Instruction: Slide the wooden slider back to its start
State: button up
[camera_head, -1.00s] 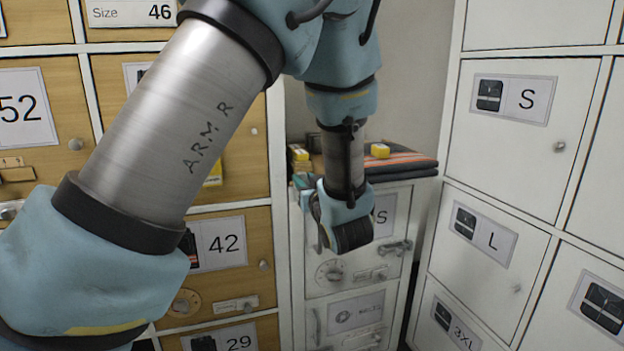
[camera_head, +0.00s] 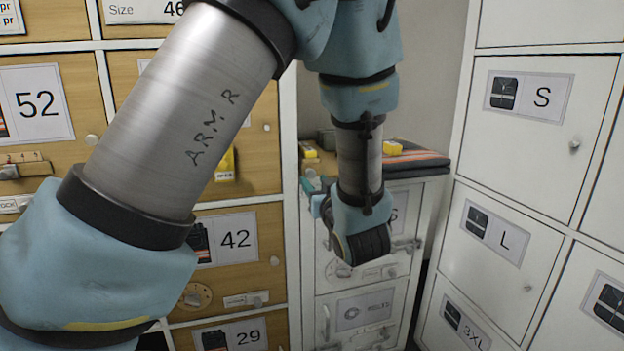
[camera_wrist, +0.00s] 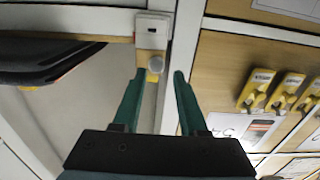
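A small wooden slider (camera_head: 24,169) sits at a marked scale on the wooden locker labelled 52, at the left edge of the head view. The scale's figures are small, and I cannot read the slider's position. My gripper (camera_wrist: 157,77) is open in the wrist view, with two green fingers apart and nothing held. A round grey knob (camera_wrist: 155,64) on a wooden piece below a white block (camera_wrist: 153,27) shows between and beyond the fingertips. I cannot tell whether this belongs to the slider. In the head view my gripper hangs in front of the narrow white cabinet, fingertips mostly hidden.
White lockers (camera_head: 545,120) stand at the right. The narrow cabinet (camera_head: 340,312) carries a folded dark garment (camera_head: 415,160) and small yellow boxes (camera_head: 308,151). Yellow fittings (camera_wrist: 256,90) stick out at right in the wrist view. My arm hides part of the wooden lockers.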

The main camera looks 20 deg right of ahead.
jog(key=s, duration=0.7)
jog(key=shift+s+a, duration=0.15)
jog(key=shift+a, duration=0.3)
jog(key=w+a+f+g, duration=0.7)
jog(key=w+a+g, duration=0.1)
jog(key=w+a, duration=0.25)
jog(key=s+a+f+g+y, duration=0.1)
jog(key=s+a+g, duration=0.35)
jog(key=a, duration=0.65)
jog(key=s+a+f+g+y, duration=0.1)
jog(key=s+a+g, duration=0.35)
jog(key=a, duration=0.65)
notch_tip(320, 180, up, 23)
jog(key=s+p, duration=0.1)
jog(key=p, duration=2.2)
jog(key=shift+a+t+p, duration=0.25)
jog(key=shift+t+p, duration=0.1)
jog(key=shift+t, duration=0.05)
